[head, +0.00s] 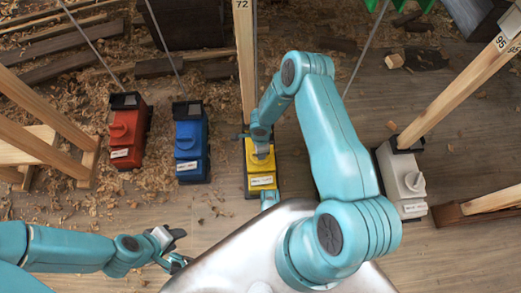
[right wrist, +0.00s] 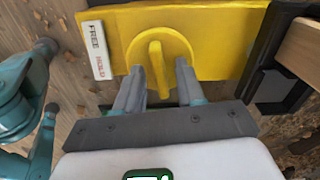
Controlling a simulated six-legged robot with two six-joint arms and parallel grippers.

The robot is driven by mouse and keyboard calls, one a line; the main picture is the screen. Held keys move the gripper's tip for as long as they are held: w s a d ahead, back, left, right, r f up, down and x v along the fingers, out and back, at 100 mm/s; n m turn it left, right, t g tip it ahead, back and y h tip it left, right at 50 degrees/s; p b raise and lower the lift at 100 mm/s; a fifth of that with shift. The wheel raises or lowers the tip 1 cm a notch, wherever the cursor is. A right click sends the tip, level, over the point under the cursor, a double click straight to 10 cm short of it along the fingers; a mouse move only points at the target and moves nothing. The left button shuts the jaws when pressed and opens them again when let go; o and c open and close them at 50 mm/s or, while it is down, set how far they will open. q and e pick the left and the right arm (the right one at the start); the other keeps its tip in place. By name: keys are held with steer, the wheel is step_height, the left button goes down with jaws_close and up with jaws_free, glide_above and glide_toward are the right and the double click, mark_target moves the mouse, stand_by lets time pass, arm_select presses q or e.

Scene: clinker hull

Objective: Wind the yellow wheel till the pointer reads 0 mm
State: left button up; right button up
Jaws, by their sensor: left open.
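The yellow unit (head: 259,178) stands on the floor at the foot of a wooden post in the head view. Its round yellow wheel (right wrist: 182,42), with a raised bar grip across it, shows in the right wrist view. My right gripper (right wrist: 160,66) is open, its fingers either side of the bar, with gaps between; I cannot tell whether the tips touch the wheel. In the head view this gripper (head: 261,150) covers most of the wheel. My left gripper (head: 178,249) is open and empty above the floor, left of the yellow unit. I cannot make out a pointer or its reading.
A red unit (head: 128,135) and a blue unit (head: 190,145) stand left of the yellow one, a white unit (head: 402,180) to the right. Wooden posts (head: 246,60) and thin rods rise around them. Shavings litter the floor.

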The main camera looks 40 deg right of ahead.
jaws_close()
steer(key=shift+m, duration=0.3)
steer(key=m+p, duration=0.1)
steer(key=m, duration=0.3)
steer(key=shift+r+m, duration=0.1)
steer(key=shift+m, duration=0.2)
steer(key=m, duration=0.5)
steer(key=shift+m, duration=0.4)
jaws_free()
